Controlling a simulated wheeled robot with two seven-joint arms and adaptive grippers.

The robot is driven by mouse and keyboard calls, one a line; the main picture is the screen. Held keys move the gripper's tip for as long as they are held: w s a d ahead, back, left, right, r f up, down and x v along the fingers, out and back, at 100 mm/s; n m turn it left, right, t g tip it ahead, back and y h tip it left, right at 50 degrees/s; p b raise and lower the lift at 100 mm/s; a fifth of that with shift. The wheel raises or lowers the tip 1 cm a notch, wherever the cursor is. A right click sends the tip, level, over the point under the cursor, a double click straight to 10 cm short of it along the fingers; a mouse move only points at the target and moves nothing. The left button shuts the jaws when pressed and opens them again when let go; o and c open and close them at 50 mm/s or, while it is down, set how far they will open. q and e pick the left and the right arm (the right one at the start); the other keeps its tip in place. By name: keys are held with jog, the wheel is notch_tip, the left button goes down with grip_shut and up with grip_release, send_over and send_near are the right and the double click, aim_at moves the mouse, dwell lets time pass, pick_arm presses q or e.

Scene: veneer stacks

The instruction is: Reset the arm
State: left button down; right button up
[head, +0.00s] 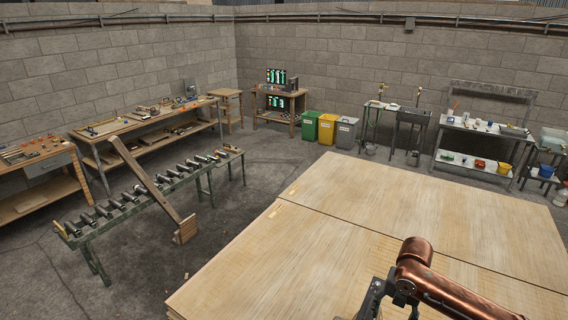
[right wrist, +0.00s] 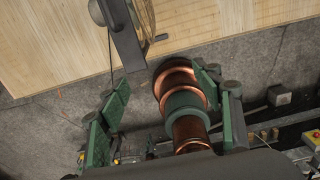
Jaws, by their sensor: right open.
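My right arm comes in from the lower right in the head view, over the near veneer stack (head: 270,265). Only a dark part of its wrist end shows there, cut by the bottom edge. In the right wrist view my right gripper (right wrist: 162,88) has its two green fingers spread wide apart, with nothing held between them. Copper and green links of my own arm show behind the gap. A far veneer stack (head: 420,200) lies beyond the near one, with a thin seam between. My left gripper is in neither view.
A roller conveyor (head: 150,192) stands on the left, with a wooden beam (head: 150,185) slanting across it. Workbenches (head: 150,125) line the left wall. Green, yellow and grey bins (head: 327,128) and a steel table (head: 475,130) stand at the back.

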jog(key=s+a+f+m+t+y, duration=0.1)
jog(key=s+a+f+m+y, duration=0.1)
jog(key=s+a+f+m, duration=0.5)
jog(key=s+a+f+m+t+y, duration=0.1)
jog(key=a+f+m, duration=0.25)
jog(key=f, duration=0.75)
jog(key=s+d+f+m+t+h, duration=0.1)
jog(key=s+d+f+m+h, duration=0.15)
jog(key=s+d+m, duration=0.55)
jog(key=s+d+f+m+t+h, duration=0.1)
jog(key=s+d+f+m, duration=0.3)
jog(key=s+m, duration=0.6)
notch_tip(320, 180, down, 40)
jog(key=s+r+g+b, duration=0.1)
jog(key=s+g+b, duration=0.1)
jog(key=b, duration=0.9)
pick_arm(q)
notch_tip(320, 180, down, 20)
jog(key=b, duration=0.8)
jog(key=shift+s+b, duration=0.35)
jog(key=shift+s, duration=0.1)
pick_arm(e)
jog(key=s+f, duration=0.9)
jog(key=f, duration=0.4)
jog(key=s+f+g, duration=0.1)
jog(key=s+f, duration=0.8)
jog(key=f, duration=0.5)
jog(key=shift+s+d, duration=0.3)
jog(key=shift+s, duration=0.05)
